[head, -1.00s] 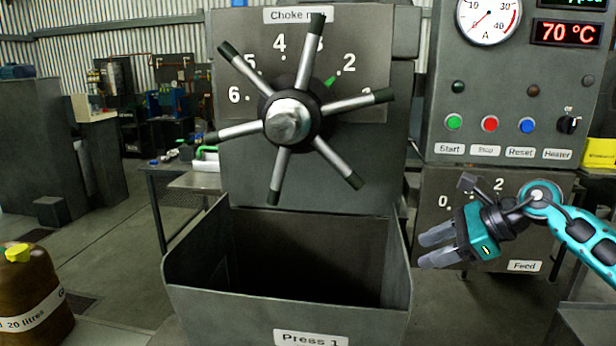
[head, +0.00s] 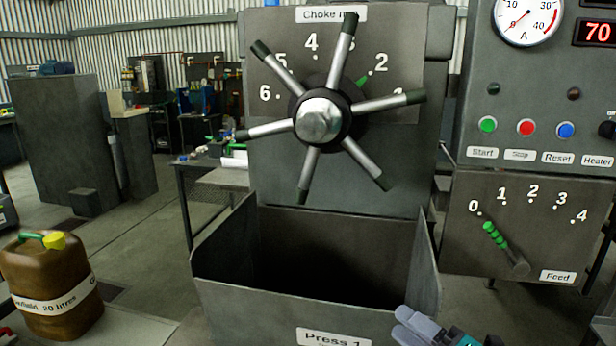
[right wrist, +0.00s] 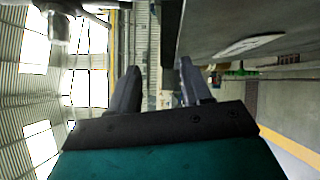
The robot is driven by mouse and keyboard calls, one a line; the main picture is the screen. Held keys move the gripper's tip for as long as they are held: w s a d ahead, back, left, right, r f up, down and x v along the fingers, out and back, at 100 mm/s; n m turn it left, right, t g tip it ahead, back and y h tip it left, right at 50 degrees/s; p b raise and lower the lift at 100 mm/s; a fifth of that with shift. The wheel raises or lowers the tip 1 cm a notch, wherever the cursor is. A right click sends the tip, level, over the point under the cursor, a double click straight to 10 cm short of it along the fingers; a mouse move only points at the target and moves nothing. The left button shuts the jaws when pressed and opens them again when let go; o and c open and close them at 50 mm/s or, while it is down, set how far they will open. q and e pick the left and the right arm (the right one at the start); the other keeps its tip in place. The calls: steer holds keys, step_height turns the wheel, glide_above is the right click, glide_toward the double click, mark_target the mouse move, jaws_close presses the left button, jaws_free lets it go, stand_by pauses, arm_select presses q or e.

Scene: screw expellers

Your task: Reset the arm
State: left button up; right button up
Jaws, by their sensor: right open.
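My right gripper (head: 418,326) is at the bottom edge of the head view, just right of the Press 1 bin's front, with grey fingers and a teal body. In the right wrist view its two fingers (right wrist: 157,88) stand apart with nothing between them. The feed lever (head: 505,247), with a green grip, stands on the Feed panel (head: 575,180), its grip end near the 0 mark. The gripper is apart from it, lower and to the left. My left gripper is not in view.
The choke wheel (head: 321,120) with several spokes sits above the open Press 1 bin (head: 315,215). A control panel (head: 500,80) with buttons and a dial is at the right. A brown 20-litre canister (head: 50,270) stands at the lower left. Open floor lies between.

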steer(key=s+d+f+m+g+h, duration=0.2)
steer(key=s+d+f+m+h, duration=0.3)
steer(key=s+f+m, duration=0.5)
steer(key=s+d+f+m+g+h, duration=0.3)
steer(key=s+d+f+m+h, duration=0.25)
steer(key=s+f+m, duration=0.4)
steer(key=w+a+m+t, duration=0.1)
steer(key=a+m, duration=0.4)
steer(key=a, duration=0.5)
steer(key=shift+m, duration=0.35)
steer(key=shift+w, duration=0.15)
steer(key=shift+o, duration=0.3)
steer(key=shift+f, duration=0.1)
